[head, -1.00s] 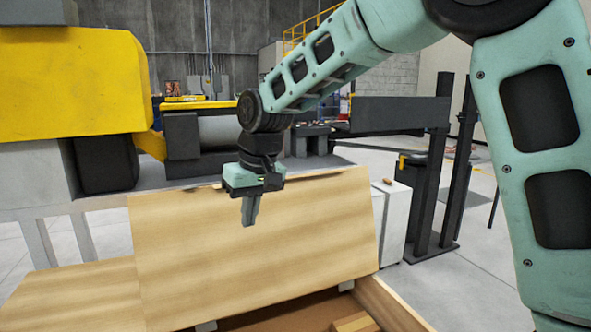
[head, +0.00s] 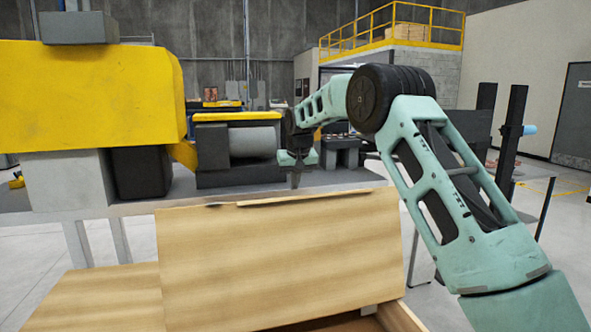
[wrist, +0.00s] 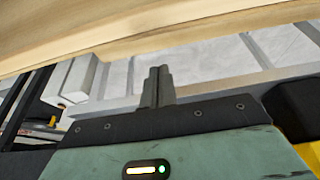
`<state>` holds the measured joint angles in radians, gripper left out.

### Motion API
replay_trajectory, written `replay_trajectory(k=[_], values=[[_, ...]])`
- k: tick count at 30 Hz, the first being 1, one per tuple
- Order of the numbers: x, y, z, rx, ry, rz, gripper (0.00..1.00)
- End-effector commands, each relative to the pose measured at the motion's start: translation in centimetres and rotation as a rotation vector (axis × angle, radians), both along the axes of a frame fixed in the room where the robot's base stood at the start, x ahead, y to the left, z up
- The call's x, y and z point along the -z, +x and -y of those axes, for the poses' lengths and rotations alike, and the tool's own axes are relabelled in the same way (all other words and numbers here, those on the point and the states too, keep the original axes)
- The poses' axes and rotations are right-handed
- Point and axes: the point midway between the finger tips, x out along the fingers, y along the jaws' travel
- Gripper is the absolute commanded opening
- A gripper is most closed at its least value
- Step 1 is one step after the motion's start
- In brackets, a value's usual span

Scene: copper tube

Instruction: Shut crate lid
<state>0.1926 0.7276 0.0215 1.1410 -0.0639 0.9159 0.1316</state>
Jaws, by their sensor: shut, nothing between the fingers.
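The wooden crate lid (head: 280,260) stands raised and tilted in the head view, with its broad face toward me. Part of the open crate (head: 400,318) shows below it at the lower right. My gripper (head: 295,184) is shut and empty, pointing down just beyond the lid's top edge, with its tips close above that edge in the picture. In the wrist view the shut fingers (wrist: 157,85) point toward the lid's edge (wrist: 150,45), which crosses the top of the picture. I cannot tell whether they touch it.
A yellow and grey machine (head: 95,95) stands at the back left. A grey bench surface (head: 350,178) runs behind the lid. A flat wooden panel (head: 95,300) lies at the lower left. Dark posts (head: 510,135) stand at the right, with open floor around them.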

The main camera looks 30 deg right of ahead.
Motion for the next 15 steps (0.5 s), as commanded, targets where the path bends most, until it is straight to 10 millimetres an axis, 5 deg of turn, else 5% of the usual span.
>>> replay_trajectory(k=[5, 15], values=[[3.0, 1.1, 0.3, 0.0, 0.002, -0.003, 0.0], [1.7, -2.1, -0.7, -0.001, 0.001, 0.0, 0.0]])
